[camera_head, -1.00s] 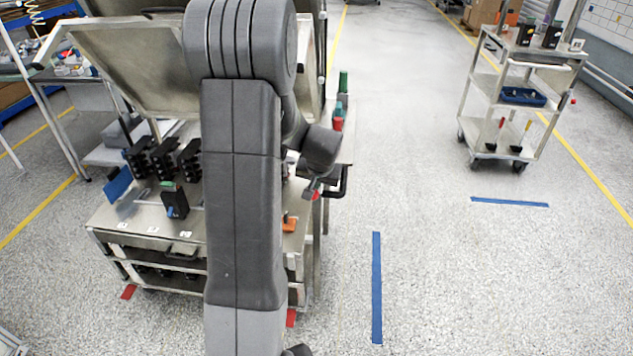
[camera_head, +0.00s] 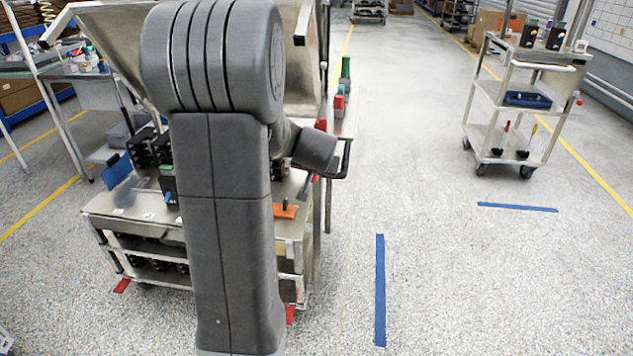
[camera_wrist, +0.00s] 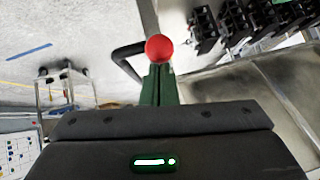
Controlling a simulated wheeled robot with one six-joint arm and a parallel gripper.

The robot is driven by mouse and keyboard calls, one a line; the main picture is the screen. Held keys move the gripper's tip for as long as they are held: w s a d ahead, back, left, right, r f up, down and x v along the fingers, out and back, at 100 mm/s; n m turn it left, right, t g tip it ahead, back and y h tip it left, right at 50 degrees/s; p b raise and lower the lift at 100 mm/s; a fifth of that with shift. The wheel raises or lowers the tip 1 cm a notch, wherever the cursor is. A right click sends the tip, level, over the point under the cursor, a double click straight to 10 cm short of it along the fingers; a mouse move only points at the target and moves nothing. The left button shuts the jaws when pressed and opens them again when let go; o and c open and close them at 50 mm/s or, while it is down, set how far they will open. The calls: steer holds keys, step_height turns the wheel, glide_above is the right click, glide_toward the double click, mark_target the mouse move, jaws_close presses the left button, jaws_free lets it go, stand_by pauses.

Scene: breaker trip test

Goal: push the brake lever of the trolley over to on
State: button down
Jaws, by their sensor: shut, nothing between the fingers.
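A red ball knob (camera_wrist: 160,48), which looks like the end of the brake lever, shows straight beyond my fingertips in the wrist view. Its stem is hidden. My gripper (camera_wrist: 159,76) is shut and empty, its green fingers lined up with the knob. I cannot tell whether they touch it. In the head view a small red spot (camera_head: 314,178) shows by my gripper (camera_head: 305,186), at the right side of the metal trolley (camera_head: 150,231) with breakers on its top. A black handle (camera_head: 345,160) sticks out just to the right. My arm hides much of this trolley.
Black breakers (camera_wrist: 205,28) stand near the metal top in the wrist view. An orange piece (camera_head: 285,211) lies at the trolley's right edge. Another trolley (camera_head: 520,105) stands at the right, beyond blue floor tape (camera_head: 517,207). The floor between them is clear.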

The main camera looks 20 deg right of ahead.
mark_target(314, 181)
steer(key=shift+s+a+f+t+h+b, duration=0.15)
steer(key=shift+f+t+b, duration=0.3)
steer(key=shift+b, duration=1.15)
steer(key=shift+s+a+f+t+h+b, duration=0.1)
steer(key=shift+f+t+h+b, duration=0.3)
steer(key=shift+b, duration=1.25)
steer(key=shift+s+a+f+t+y+b, duration=0.2)
steer(key=shift+f+b, duration=0.45)
steer(key=shift+b, duration=0.95)
steer(key=h+b, duration=0.1)
steer(key=b, duration=0.2)
steer(key=shift+s+d+f+t, duration=0.1)
steer(key=shift+f+t, duration=0.1)
steer(key=shift+t, duration=0.15)
steer(key=shift+f+t+b, duration=0.15)
steer(key=shift+t+b, duration=0.15)
steer(key=shift+b, duration=0.4)
steer(key=shift+s+f+b, duration=0.1)
steer(key=shift+f+b, duration=1.8)
steer(key=shift+b, duration=1.5)
steer(key=shift+f, duration=0.1)
